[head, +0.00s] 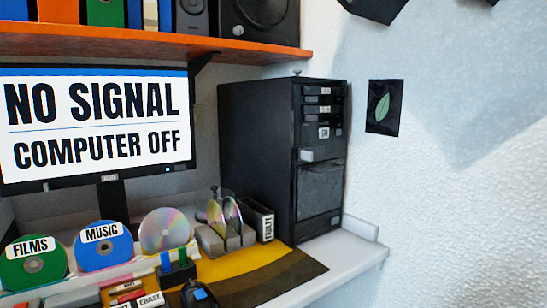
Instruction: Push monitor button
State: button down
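The monitor (95,125) stands at the left under an orange shelf and reads "NO SIGNAL COMPUTER OFF". Its left edge is cut off by the picture. A tiny light mark (167,169) shows on the lower right of its black bezel; I cannot tell if it is the button or an indicator light. My gripper is not in view.
A black computer tower (255,165) stands right of the monitor. In front are discs labelled "FILMS" (32,267) and "MUSIC" (103,250), an unlabelled disc (165,232) and a grey disc rack (215,242). The orange shelf (150,43) overhangs the monitor. The white desk's right end (350,255) is clear.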

aim_at(183, 166)
jog(key=u, duration=1.4)
jog(key=i+l+z, duration=0.1)
jog(key=l, duration=0.15)
jog(key=i+l+z, duration=0.1)
jog(key=l, duration=0.15)
